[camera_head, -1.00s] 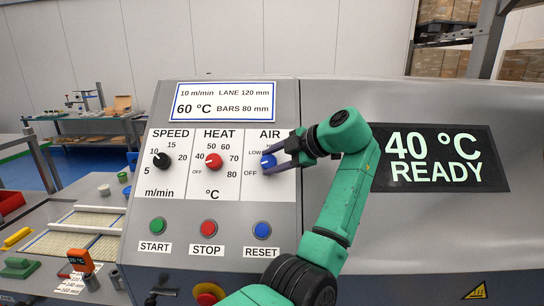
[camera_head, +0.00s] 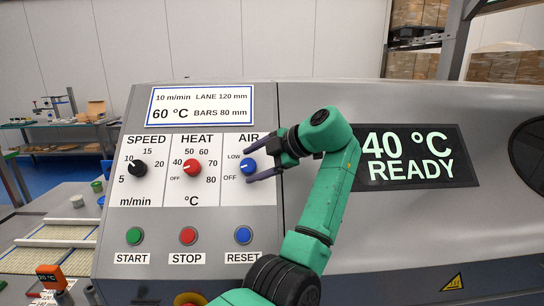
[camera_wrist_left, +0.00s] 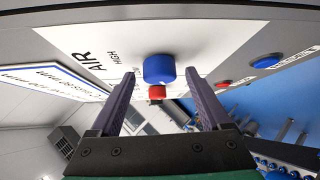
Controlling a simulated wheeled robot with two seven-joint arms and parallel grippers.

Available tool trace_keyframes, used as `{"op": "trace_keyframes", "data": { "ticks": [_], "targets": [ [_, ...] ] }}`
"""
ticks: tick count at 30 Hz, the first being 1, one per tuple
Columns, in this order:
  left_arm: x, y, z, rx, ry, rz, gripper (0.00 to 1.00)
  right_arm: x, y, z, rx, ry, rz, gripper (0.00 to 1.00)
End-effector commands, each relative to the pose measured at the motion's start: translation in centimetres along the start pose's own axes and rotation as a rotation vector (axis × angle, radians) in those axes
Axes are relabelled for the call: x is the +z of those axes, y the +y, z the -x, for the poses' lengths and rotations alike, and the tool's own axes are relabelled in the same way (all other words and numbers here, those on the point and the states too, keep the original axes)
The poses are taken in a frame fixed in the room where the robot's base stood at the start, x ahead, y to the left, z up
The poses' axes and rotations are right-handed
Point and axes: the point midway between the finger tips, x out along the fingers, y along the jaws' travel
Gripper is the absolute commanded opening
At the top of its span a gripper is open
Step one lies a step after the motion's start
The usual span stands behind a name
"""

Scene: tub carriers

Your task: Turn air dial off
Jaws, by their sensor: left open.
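The blue AIR dial (camera_head: 249,166) is on the white panel, right of the red HEAT dial, with LOW and OFF printed on its left. Its pale mark seems to face left, between these words, but is too small to read surely. My left gripper (camera_head: 252,167) is open, one finger above and one below the dial. In the left wrist view the blue dial (camera_wrist_left: 159,68) shows between the spread fingertips of my left gripper (camera_wrist_left: 160,73), with a gap on each side. HIGH shows beside AIR there; the gripper hides it in the head view. My right gripper is out of view.
The red HEAT dial (camera_head: 192,168) and black SPEED dial (camera_head: 137,167) are to the left. Green START (camera_head: 134,236), red STOP (camera_head: 188,236) and blue RESET (camera_head: 243,235) buttons are below. The dark display (camera_head: 415,157) reads 40 °C READY. My arm crosses the panel's right side.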

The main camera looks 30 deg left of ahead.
Motion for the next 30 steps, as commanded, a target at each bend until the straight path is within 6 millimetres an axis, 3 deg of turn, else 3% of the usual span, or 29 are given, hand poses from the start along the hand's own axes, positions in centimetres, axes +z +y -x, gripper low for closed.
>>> {"op": "trace_keyframes", "data": {
  "ticks": [6, 12, 15, 30],
  "targets": [
    [0.1, -0.2, 5.0, 0.004, -0.003, -0.001, 0.81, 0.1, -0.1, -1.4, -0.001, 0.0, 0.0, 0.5],
    [0.0, 0.1, 11.1, 0.001, -0.007, -0.007, 0.81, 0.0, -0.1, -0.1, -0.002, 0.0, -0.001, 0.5],
    [0.0, 0.2, 12.6, -0.004, -0.002, -0.005, 0.81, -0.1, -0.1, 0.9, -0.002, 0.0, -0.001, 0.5],
    [0.1, -0.1, 13.2, -0.002, 0.0, -0.002, 0.81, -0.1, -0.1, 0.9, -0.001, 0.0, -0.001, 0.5]
  ]
}}
